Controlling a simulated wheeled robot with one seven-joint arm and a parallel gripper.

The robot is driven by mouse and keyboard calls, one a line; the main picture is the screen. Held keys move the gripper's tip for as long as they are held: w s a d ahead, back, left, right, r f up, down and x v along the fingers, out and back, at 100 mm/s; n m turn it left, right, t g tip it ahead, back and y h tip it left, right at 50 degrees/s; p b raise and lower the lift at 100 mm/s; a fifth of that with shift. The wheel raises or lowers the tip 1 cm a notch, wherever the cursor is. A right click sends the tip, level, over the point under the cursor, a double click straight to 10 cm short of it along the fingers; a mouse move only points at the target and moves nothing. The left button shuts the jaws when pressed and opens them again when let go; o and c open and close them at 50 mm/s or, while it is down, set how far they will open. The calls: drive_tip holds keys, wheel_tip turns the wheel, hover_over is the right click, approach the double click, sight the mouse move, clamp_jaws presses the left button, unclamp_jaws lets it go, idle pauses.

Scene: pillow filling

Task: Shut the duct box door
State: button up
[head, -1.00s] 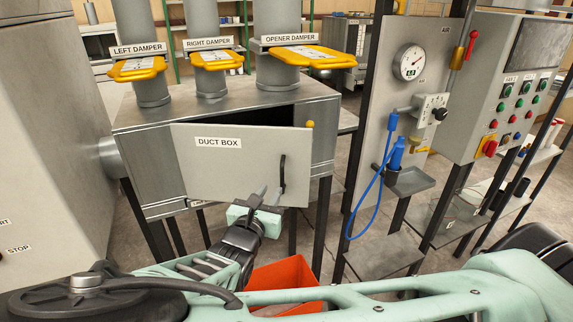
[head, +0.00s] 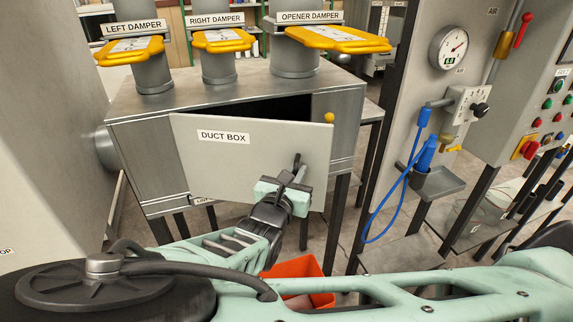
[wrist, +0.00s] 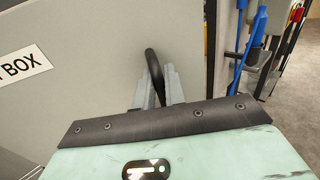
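The duct box (head: 150,150) is a grey metal box at the left in the head view. Its flat grey door (head: 240,165), labelled DUCT BOX, stands ajar, with a dark gap along its top and toward the right. The door's black bar handle is near its right side and shows in the wrist view (wrist: 152,62). My gripper (head: 293,172) is at the handle. In the wrist view its two grey fingers (wrist: 157,88) lie on either side of the handle's lower part. I cannot tell whether they grip it. The handle's lower end is hidden.
Yellow damper handles (head: 222,40) sit on pipes above the box. An orange bin (head: 300,275) stands on the floor below the door. To the right are a panel with a pressure gauge (head: 449,48), a blue hose (head: 392,200) and a small shelf (head: 440,183).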

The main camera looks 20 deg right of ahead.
clamp_jaws()
drive_tip(key=shift+w+d, duration=0.15)
drive_tip(key=shift+w, duration=0.05)
drive_tip(key=w+d, duration=0.3)
drive_tip(key=w, duration=0.4)
drive_tip(key=w+d, duration=0.3)
drive_tip(key=w, duration=0.4)
drive_tip(key=shift+w, duration=0.35)
drive_tip(key=shift+a+r, duration=0.1)
drive_tip(key=shift+o, duration=2)
unclamp_jaws()
